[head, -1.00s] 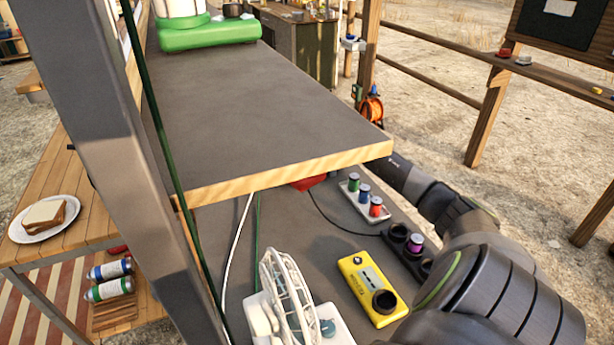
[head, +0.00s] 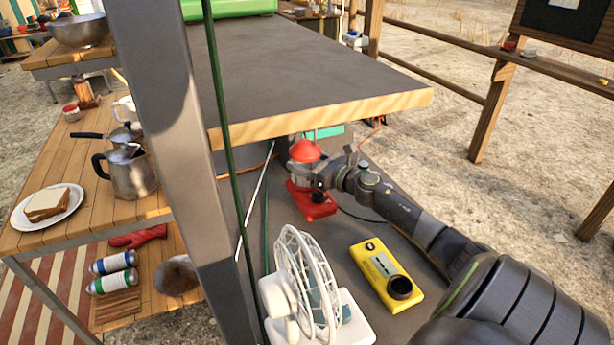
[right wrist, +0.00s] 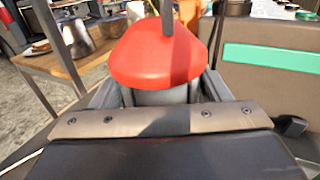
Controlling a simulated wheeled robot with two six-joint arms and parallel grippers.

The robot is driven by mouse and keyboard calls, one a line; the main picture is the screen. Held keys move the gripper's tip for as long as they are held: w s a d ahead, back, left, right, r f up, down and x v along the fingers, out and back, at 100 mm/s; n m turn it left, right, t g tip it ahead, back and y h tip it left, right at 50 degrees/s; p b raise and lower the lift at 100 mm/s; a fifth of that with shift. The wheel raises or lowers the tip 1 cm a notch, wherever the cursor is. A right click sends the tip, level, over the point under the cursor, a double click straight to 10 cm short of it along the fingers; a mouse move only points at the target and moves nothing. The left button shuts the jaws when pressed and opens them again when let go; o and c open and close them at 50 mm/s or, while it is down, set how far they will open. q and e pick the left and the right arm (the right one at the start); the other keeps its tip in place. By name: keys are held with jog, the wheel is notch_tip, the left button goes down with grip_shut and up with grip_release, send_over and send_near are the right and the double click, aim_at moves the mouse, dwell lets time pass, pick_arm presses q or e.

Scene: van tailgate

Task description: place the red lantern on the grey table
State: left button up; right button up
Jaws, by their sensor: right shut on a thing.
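The red lantern (head: 308,196) is under the raised grey shelf, over the lower grey surface, with its red cap and red base showing. My right gripper (head: 322,178) reaches in from the right and is shut on the lantern's middle. In the right wrist view the lantern's red top (right wrist: 160,52) rises between the jaws. I cannot tell whether its base touches the surface. The grey table cannot be singled out for certain; a grey top with a wooden edge (head: 300,70) spans the upper middle. My left gripper is not in view.
A white fan (head: 305,290) and a yellow device (head: 385,275) stand in front on the lower grey surface. A grey post (head: 165,130) and a green cord stand at left. A wooden side table (head: 90,210) holds a kettle and a plate.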

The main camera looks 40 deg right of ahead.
notch_tip(320, 180, down, 3)
jog(key=shift+r+b, duration=0.2)
jog(key=shift+b, duration=0.3)
jog(key=shift+f, duration=0.3)
jog(key=o, duration=1.5)
jog(key=shift+f, duration=0.25)
jog(key=o, duration=0.4)
jog(key=shift+r, duration=0.1)
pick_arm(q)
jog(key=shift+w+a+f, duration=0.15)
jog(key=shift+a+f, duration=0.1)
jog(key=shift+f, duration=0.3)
pick_arm(e)
jog(key=shift+o, duration=0.2)
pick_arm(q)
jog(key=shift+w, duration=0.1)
